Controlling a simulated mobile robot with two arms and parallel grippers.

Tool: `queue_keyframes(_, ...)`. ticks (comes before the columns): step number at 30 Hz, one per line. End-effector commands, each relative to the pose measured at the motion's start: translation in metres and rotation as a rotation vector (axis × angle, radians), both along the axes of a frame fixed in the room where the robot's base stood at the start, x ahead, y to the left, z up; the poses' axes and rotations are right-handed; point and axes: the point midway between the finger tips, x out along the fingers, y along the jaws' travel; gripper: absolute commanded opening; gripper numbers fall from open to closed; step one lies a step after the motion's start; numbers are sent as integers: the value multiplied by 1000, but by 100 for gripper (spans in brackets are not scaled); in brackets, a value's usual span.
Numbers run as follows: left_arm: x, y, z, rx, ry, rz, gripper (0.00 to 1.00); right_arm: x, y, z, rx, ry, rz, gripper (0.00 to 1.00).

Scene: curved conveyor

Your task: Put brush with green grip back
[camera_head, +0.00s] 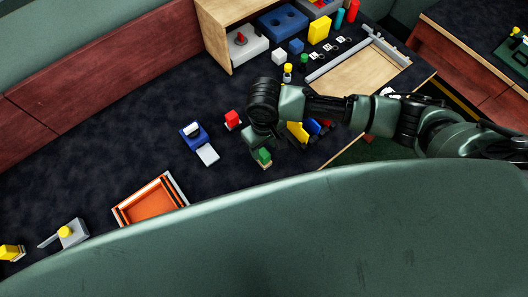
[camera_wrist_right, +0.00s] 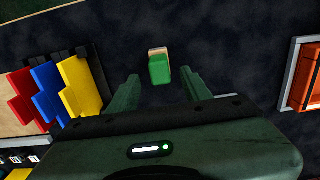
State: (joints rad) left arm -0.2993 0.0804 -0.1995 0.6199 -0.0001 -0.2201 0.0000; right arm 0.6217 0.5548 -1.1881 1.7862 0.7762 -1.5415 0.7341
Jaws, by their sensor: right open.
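The brush with the green grip (camera_head: 264,155) is on the dark tabletop near the front edge, a tan part showing at one end. In the right wrist view, the brush (camera_wrist_right: 159,70) lies just beyond and between the fingertips. My right gripper (camera_wrist_right: 160,88) is open and empty, with one finger on each side of the brush's line. In the head view, my right gripper (camera_head: 256,142) is over the brush, partly hidden by my wrist. My left gripper is not in view.
Yellow, blue and red stepped pieces (camera_wrist_right: 50,92) stand in a dark rack beside the gripper.

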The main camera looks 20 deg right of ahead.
Motion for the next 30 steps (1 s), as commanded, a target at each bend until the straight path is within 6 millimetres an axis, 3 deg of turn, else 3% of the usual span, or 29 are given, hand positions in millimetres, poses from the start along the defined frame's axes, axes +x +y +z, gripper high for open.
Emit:
queue_keyframes(3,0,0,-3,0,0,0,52,1,0,24,1,-4,1,49)
queue_keyframes(10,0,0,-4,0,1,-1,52,0,0,51,-1,-1,0,49)
queue_keyframes(30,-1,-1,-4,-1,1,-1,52,0,0,54,-1,0,0,49)
